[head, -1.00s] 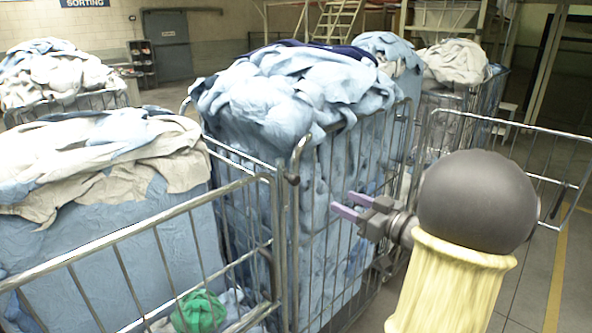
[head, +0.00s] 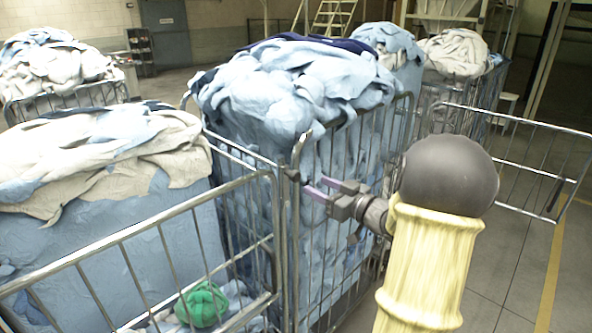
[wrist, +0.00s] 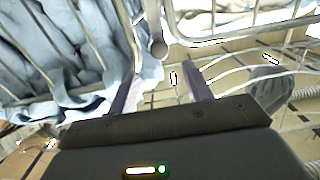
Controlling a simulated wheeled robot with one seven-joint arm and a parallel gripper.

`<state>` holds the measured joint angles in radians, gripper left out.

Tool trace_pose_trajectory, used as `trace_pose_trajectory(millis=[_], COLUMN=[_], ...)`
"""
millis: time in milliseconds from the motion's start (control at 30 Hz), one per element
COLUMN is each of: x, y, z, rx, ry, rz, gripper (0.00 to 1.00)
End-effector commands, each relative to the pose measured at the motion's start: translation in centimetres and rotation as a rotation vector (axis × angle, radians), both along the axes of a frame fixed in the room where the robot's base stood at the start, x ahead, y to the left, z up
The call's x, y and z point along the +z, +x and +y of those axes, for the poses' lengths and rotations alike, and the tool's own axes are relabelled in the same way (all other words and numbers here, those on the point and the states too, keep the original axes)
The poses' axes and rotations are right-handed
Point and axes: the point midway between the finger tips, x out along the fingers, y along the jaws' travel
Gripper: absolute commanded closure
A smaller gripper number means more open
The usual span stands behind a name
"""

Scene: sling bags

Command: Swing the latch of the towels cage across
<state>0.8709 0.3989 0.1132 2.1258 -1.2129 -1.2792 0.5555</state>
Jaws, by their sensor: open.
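My gripper (head: 316,187) is open and empty, its two purple fingers pointing left at the front corner post of the middle cage (head: 291,240). That cage is piled with light-blue cloth (head: 290,85). A small dark fitting (head: 292,174), which looks like the latch, sits on the corner where the middle and left cages come close. In the wrist view, a dark rounded knob on a bar (wrist: 158,46) lies ahead, between the lines of the two fingers (wrist: 162,80) and apart from them. I cannot tell which cage is the towels cage; no label is readable.
The left cage (head: 172,222) holds beige and blue cloth, with a green bundle (head: 202,304) low inside. An open wire gate panel (head: 520,160) extends to the right of my arm. More loaded cages stand behind. Floor is clear at the lower right.

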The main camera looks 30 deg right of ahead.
Motion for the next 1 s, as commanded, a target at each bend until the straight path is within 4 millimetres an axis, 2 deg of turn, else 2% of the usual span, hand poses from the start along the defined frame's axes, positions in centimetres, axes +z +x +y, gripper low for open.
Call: trace_pose_trajectory(millis=[300,500,867,1000], x=[0.3,0.2,0.0,0.0], y=[5.4,7.9,8.6,8.6], z=[2.0,2.9,3.1,3.1], rx=[0.003,0.002,-0.001,-0.001], ry=[0.002,0.001,0.000,0.000], rz=[0.000,0.000,0.000,0.000], gripper=[0.51,0.51,0.51,0.74])
